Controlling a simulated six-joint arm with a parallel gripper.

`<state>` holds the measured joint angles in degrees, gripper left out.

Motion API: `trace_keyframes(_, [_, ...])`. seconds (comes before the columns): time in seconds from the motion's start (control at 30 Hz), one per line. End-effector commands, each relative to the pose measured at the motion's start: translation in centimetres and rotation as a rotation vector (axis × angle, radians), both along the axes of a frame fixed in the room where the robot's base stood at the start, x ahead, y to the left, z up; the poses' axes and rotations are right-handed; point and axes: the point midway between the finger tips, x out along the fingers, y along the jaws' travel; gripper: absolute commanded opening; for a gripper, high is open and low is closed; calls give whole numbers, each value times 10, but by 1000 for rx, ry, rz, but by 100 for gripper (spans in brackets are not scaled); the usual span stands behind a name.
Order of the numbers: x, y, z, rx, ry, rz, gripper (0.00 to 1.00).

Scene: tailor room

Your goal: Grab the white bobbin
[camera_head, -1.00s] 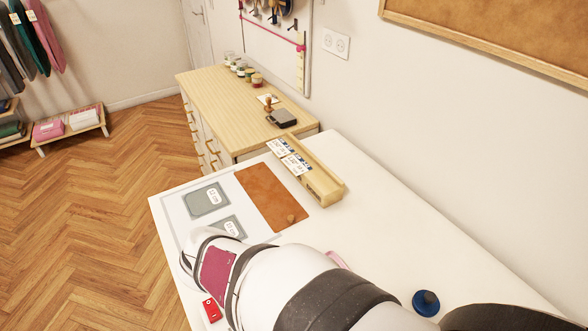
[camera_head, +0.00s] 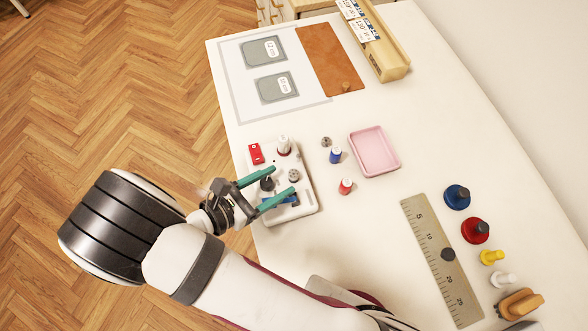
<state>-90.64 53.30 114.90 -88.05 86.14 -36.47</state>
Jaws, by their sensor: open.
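A small upright white spool (camera_head: 284,145), the thing that looks most like the white bobbin, stands on the back part of a white board (camera_head: 307,205), with some red at its base. My gripper (camera_head: 283,181) is over the board with its two teal fingers apart and nothing visible between them. Its fingertips are in front of the white spool, apart from it in the picture. A grey round piece (camera_head: 293,175) shows close to the fingertips. A second white piece (camera_head: 503,279), knob-shaped, is at the far right. The fingers and wrist hide part of the board.
On the board are a red block (camera_head: 256,153) and a blue piece (camera_head: 290,200). Beside it stand a blue spool (camera_head: 335,155), a red spool (camera_head: 345,187) and a pink tray (camera_head: 374,154). A ruler (camera_head: 440,255) and coloured knobs lie to the right. The table's left edge is close.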

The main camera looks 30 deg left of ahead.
Motion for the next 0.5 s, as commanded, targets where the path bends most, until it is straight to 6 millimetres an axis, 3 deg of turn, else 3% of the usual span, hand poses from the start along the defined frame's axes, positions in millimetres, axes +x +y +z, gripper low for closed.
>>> trace_keyframes(0.17, [26,-13,-13,-1,0,-3,64])
trace_keyframes(0.4, [29,-14,-14,0,0,-1,64])
trace_keyframes(0.5, [29,-14,-14,0,0,-1,48])
